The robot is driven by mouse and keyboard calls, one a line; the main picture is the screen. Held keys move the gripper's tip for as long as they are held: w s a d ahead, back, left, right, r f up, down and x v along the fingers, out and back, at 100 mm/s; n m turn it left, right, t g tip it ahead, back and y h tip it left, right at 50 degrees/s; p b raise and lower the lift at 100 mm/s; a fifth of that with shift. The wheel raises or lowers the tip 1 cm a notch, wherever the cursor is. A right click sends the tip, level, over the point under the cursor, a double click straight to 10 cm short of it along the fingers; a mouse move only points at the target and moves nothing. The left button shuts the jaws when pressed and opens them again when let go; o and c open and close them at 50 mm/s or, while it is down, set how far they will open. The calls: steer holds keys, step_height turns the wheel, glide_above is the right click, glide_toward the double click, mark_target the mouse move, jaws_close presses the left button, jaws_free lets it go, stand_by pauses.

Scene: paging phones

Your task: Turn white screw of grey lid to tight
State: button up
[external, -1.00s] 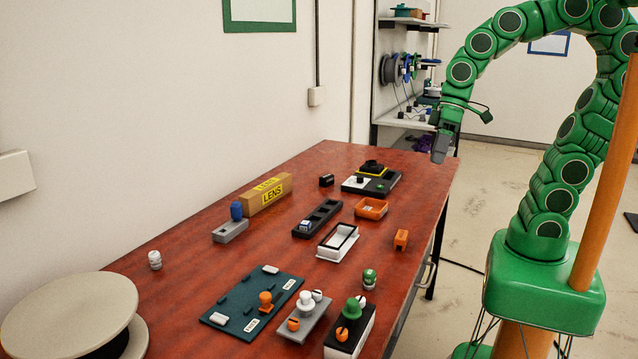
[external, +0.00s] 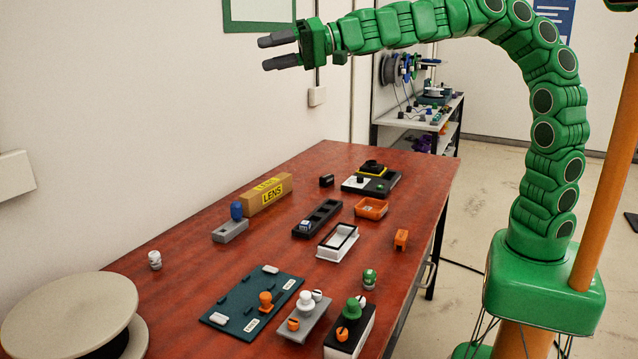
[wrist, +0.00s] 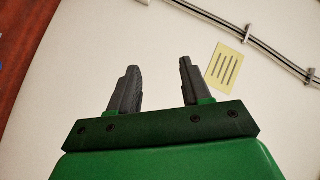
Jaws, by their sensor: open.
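The grey lid (external: 308,326) lies at the front of the red-brown table, between a dark teal board and a black box. It carries a white knob (external: 305,302) in its middle, a white screw (external: 317,296) at its far end and an orange screw (external: 293,324) at its near end. The white screw is too small to tell how it is turned. My gripper (external: 264,53) is open and empty, high above the table towards the wall, well away from the lid. In the wrist view my gripper (wrist: 158,66) shows both fingers apart, with nothing between them.
The teal board (external: 245,318) lies left of the lid. The black box (external: 362,326), with a green knob and orange screw, stands close on the right. A round beige spool (external: 70,310) is at front left. A yellow lens box (external: 268,195) and trays stand further back.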

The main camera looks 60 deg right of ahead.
steer(key=w+a+f+m+h, duration=0.1)
steer(key=w+f+m+h, duration=0.1)
steer(key=w+f+m, duration=0.15)
steer(key=m+g+h, duration=0.2)
steer(key=g+h, duration=0.6)
steer(key=g, duration=0.4)
glide_above(317, 292)
step_height(317, 292, down, 35)
steer(key=shift+f, duration=4)
jaws_close()
